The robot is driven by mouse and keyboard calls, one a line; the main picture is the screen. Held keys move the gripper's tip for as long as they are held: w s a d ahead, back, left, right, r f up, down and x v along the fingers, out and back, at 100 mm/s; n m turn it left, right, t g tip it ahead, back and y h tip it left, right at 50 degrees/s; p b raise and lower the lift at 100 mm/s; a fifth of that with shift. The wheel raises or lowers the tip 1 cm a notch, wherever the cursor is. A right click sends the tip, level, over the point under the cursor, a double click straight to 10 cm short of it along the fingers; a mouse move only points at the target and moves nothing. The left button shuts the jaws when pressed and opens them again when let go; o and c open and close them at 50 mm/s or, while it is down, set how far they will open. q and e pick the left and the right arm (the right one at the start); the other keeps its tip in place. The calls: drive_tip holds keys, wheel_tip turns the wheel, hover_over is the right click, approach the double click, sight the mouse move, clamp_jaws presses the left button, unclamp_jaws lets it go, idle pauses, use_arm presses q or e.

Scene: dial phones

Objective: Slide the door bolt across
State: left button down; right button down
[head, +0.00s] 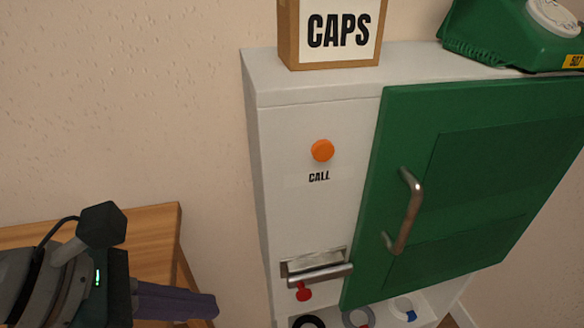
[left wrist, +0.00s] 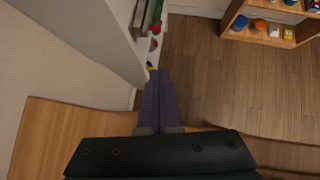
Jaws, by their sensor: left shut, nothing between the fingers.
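A white cabinet (head: 300,115) has a green door (head: 480,180) with a curved metal handle (head: 412,210). Left of the door's lower edge, a horizontal metal bar (head: 325,274) crosses a slotted fitting on the cabinet front, with a red knob (head: 303,292) hanging below it. This looks like the bolt, but I cannot tell for sure. My left gripper (head: 214,306) is shut and empty, left of the cabinet and apart from the bar. Its purple fingers also show in the left wrist view (left wrist: 159,74), pointing along the cabinet's side. My right gripper is not in view.
An orange button (head: 322,150) marked CALL is above the bar. A CAPS box (head: 330,35) and a green phone (head: 515,35) stand on top. A wooden table (head: 150,225) is beneath my left arm. A shelf (left wrist: 270,38) stands across the open floor.

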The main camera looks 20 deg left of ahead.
sight(309, 292)
use_arm(q)
drive_tip(key=w+d+r+b+x, duration=0.1)
drive_tip(key=b+x, duration=0.3)
drive_tip(key=x, duration=0.8)
drive_tip(key=shift+w+d+r+b, duration=0.15)
drive_tip(key=shift+w+r+b, duration=0.15)
drive_tip(key=shift+r+b, duration=0.1)
drive_tip(key=w+d+p, duration=0.2)
drive_tip(key=d, duration=0.1)
drive_tip(key=shift+w+d+r, duration=0.15)
drive_tip(key=shift+d, duration=0.15)
drive_tip(key=shift+w+d+p, duration=0.15)
drive_tip(key=shift+d+p, duration=0.15)
drive_tip(key=shift+f, duration=0.25)
